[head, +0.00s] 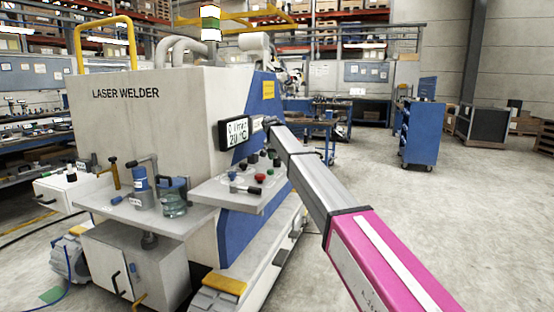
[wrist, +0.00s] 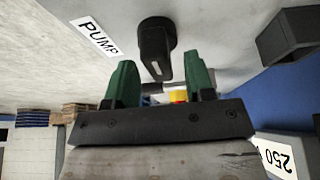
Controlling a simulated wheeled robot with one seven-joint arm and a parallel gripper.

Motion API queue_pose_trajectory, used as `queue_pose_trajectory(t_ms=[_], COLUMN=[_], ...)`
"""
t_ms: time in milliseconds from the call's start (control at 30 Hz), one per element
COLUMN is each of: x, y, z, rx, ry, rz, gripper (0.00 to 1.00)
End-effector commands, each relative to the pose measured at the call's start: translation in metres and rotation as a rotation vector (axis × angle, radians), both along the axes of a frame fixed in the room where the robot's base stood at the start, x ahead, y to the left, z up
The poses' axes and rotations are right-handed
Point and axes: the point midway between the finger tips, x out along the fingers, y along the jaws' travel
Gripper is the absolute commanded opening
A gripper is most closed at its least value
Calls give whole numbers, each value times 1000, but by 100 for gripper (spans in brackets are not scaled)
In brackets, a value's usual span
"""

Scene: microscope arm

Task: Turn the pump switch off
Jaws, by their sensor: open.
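The pump switch (wrist: 155,48) is a black rotary knob with a pale line on its handle, mounted on a light panel in the wrist view. Its handle points down and slightly right in that picture. A white PUMP label (wrist: 97,37) is to its left. My gripper (wrist: 160,66) is open, with one green finger on each side of the knob's handle in the picture. Gaps show between the handle and both fingers; I see no contact. In the head view my arm reaches the laser welder (head: 150,120) beside its display (head: 234,132); the switch cannot be made out there.
A black block-shaped part (wrist: 288,36) juts out at the right of the wrist view. A blue cabinet (head: 421,133) stands on open floor at the right.

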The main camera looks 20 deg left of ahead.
Motion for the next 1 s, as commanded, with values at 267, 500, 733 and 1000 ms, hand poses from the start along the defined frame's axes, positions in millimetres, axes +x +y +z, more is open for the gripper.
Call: queue_pose_trajectory(t_ms=[267,500,733,1000], x=[3,3,3,3], y=[0,0,0,-1], z=[-9,-9,-9,-9], rx=[0,0,1,0], ry=[0,0,0,1], rz=[0,0,1,58], gripper=[49,23,0,0])
